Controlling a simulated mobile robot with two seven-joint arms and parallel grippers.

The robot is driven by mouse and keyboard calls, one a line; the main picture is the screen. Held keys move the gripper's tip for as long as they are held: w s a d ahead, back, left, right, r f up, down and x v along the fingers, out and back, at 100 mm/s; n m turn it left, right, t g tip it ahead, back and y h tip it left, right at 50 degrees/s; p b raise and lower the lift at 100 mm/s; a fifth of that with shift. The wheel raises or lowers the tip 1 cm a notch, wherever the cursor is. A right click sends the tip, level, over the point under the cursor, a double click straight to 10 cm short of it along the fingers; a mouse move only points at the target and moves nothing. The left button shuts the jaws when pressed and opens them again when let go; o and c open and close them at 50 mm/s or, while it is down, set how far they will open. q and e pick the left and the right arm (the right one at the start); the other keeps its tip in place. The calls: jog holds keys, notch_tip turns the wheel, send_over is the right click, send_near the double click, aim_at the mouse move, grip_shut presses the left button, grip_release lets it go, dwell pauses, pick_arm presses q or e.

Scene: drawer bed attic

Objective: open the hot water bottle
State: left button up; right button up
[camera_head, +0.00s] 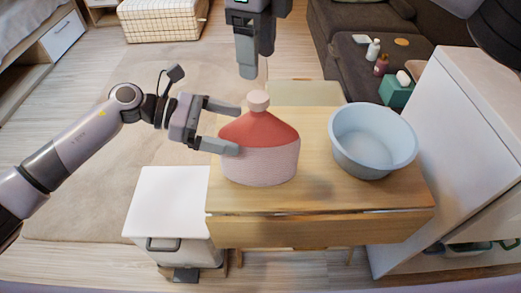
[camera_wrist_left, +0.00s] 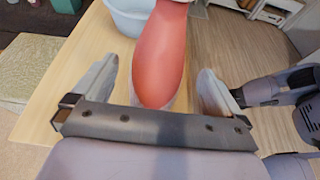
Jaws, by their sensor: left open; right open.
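The hot water bottle (camera_head: 262,140) stands upright on the wooden table, with a red top and a pale pink ribbed lower part. Its pale pink cap (camera_head: 258,102) sits on the neck. My left gripper (camera_head: 232,128) is open at the bottle's left side, its fingertips by the red shoulder. In the left wrist view the red bottle (camera_wrist_left: 160,55) lies between the two spread fingers (camera_wrist_left: 155,90), and the cap is not clearly seen. My right gripper (camera_head: 248,72) points down above and behind the cap, apart from it, and is open.
A light blue basin (camera_head: 345,160) stands on the wooden table (camera_head: 320,222) right of the bottle. A white bin (camera_head: 168,205) is at the table's left, and a white cabinet (camera_head: 450,150) at its right. A dark sofa (camera_head: 345,65) with small bottles is behind.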

aim_at(248, 132)
pick_arm(q)
jog(key=shift+x, duration=2.3)
